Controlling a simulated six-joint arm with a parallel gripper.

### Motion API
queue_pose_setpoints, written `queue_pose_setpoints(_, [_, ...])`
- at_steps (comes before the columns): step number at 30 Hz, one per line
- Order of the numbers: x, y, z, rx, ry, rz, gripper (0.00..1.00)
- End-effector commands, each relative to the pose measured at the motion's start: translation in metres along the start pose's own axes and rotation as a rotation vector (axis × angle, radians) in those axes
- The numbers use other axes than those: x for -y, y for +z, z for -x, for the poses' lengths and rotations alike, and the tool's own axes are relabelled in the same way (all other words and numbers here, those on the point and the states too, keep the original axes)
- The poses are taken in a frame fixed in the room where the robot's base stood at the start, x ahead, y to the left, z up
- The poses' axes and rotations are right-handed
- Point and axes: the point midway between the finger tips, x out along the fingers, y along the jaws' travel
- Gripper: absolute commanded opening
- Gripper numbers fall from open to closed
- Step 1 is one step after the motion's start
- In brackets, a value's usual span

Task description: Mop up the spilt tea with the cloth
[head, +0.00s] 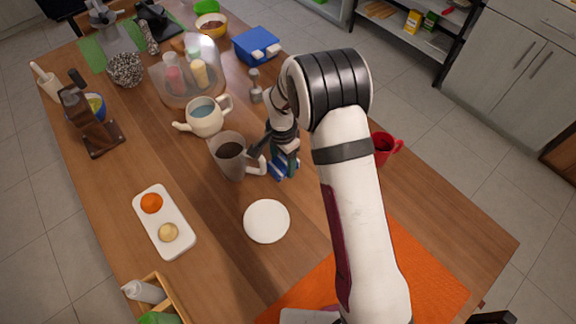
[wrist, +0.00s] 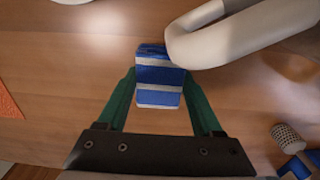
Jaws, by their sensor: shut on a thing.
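The cloth (wrist: 159,72) is blue with white stripes, folded into a small block. My gripper (wrist: 160,84) is shut on it, with a green finger on each side in the wrist view. In the head view the cloth (head: 284,166) is low over the wood table, just right of the grey mug (head: 229,151) with dark liquid. I cannot tell whether it touches the table. The mug's pale handle (wrist: 205,20) is right beside the cloth in the wrist view. My gripper (head: 283,150) is partly hidden by my arm in the head view. I can make out no clear tea puddle.
A white plate (head: 266,221) lies in front of the cloth. A teapot (head: 206,117) stands behind the mug. A red mug (head: 381,147) is right of my arm. A white tray (head: 164,222) with round food and an orange mat (head: 420,271) lie nearer. Bare wood surrounds the plate.

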Motion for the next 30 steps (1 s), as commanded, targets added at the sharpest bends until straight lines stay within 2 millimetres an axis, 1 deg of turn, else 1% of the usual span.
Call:
queue_pose_setpoints(1, [-0.006,-0.002,0.0,0.002,0.004,-0.002,0.06])
queue_pose_setpoints(3, [-0.012,-0.005,0.0,0.001,0.003,-0.002,0.06])
queue_pose_setpoints(27, [-0.081,-0.029,0.0,0.002,0.003,-0.003,0.06])
queue_pose_setpoints(30, [-0.07,-0.029,0.0,0.0,0.002,0.0,0.06])
